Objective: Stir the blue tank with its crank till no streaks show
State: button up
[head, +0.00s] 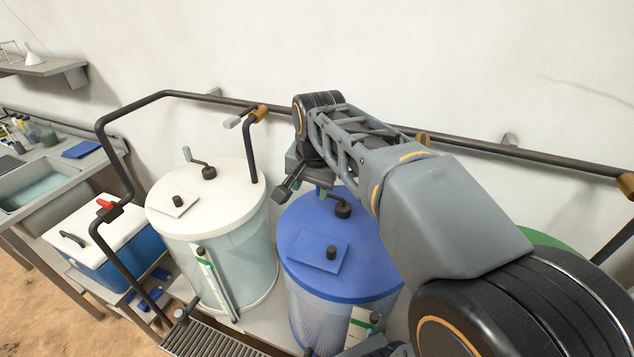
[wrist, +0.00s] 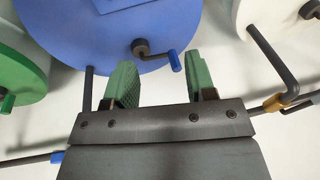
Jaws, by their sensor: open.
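The blue tank (head: 335,285) stands in the middle of the head view, with a blue lid; pale vertical streaks show through its clear wall. Its crank has a dark hub on the lid (head: 343,208), and my arm partly covers the rest. In the wrist view the crank (wrist: 155,53) runs from the hub to an upturned blue grip. My gripper (wrist: 160,78) is open, with its two green fingers apart and nothing between them. The grip shows beyond the fingertips, closer to the right finger; I cannot tell the exact gap.
A white-lidded tank (head: 215,235) stands left of the blue one, with its own crank. A green lid (head: 545,240) shows at right behind my arm. A dark pipe (head: 465,143) runs along the wall behind. A blue cooler (head: 140,258) and sink (head: 40,185) are at left.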

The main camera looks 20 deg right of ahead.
jog(key=w+d+m+g, duration=0.3)
jog(key=w+d+m, duration=0.5)
jog(key=w+m, duration=0.55)
jog(key=shift+m, duration=0.25)
notch_tip(320, 180, down, 13)
jog(key=shift+s+r+b, duration=0.1)
jog(key=shift+r+b, duration=0.05)
jog(key=shift+b, duration=0.25)
jog(key=shift+c, duration=0.2)
grip_shut()
